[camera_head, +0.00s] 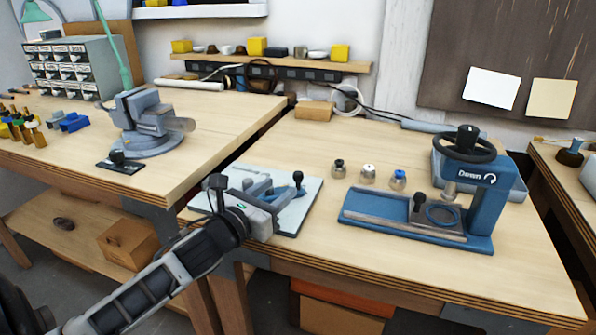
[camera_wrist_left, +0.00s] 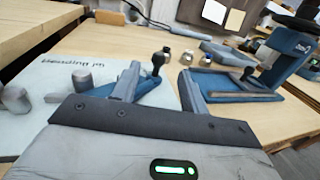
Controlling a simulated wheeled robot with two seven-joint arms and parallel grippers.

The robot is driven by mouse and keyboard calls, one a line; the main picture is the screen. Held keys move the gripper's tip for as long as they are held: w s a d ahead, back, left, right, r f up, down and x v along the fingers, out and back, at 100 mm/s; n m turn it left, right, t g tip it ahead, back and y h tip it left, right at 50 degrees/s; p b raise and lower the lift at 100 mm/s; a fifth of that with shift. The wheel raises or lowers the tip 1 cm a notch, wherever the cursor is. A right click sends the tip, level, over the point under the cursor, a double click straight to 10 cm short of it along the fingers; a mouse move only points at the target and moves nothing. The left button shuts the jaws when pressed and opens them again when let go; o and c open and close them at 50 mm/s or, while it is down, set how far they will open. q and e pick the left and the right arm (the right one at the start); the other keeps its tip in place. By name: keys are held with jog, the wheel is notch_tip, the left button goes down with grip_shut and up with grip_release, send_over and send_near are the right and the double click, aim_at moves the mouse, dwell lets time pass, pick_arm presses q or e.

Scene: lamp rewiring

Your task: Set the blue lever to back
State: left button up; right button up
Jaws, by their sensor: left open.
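The blue lever (camera_head: 298,183) has a dark round knob and stands on a pale board (camera_head: 310,205) at the front of the right bench. In the left wrist view the lever's knob (camera_wrist_left: 158,60) stands upright just beyond and between my fingertips, on a blue arm (camera_wrist_left: 150,88). My left gripper (camera_head: 274,192) is over the board, with its fingers pointing towards the lever. It is open and empty in the left wrist view (camera_wrist_left: 160,76). Whether a finger touches the lever cannot be told. My right gripper is not in view.
A blue press (camera_head: 480,200) with a black handwheel stands to the right. Three small knobbed parts (camera_head: 368,174) stand between the board and the press. A grey vise (camera_head: 150,120) is on the left bench. Bare bench top lies in front of the press.

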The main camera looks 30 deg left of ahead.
aim_at(295, 176)
pick_arm(q)
jog(key=w, duration=0.8)
jog(key=shift+w+p, duration=0.25)
jog(key=shift+p, duration=0.05)
grip_shut()
